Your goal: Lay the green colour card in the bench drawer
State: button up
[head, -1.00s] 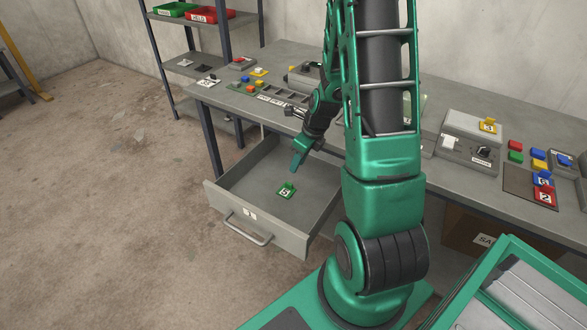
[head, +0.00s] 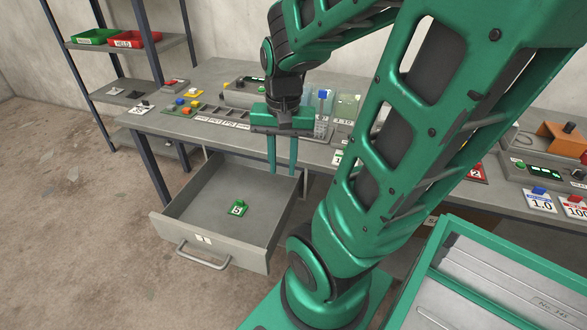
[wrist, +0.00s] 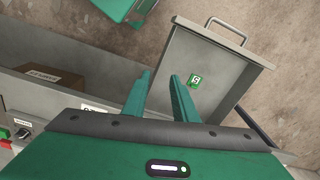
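The green card (head: 238,208), marked 5 with a small green grip on top, lies flat on the floor of the open bench drawer (head: 185,206). The card also shows inside the drawer in the wrist view (wrist: 195,81). The drawer is pulled out from under the bench and has a handle on its front. My gripper (head: 282,172) points down above the drawer's right rear part, apart from the card. Its two fingers are spread with nothing between them, as the wrist view (wrist: 162,84) also shows.
The grey bench (head: 160,122) carries coloured blocks, cards and devices behind my gripper. A shelf at the back left holds a green bin (head: 95,37) and a red bin (head: 135,40). A green-framed case (head: 520,262) stands at the lower right. The floor left of the drawer is clear.

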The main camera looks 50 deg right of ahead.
jog(key=s+a+r+n, duration=0.2)
jog(key=s+n, duration=0.3)
jog(key=s, duration=0.1)
jog(key=shift+r, duration=0.3)
jog(key=shift+w+f+g, duration=0.25)
jog(key=shift+w+g, duration=0.05)
jog(key=shift+w, duration=0.3)
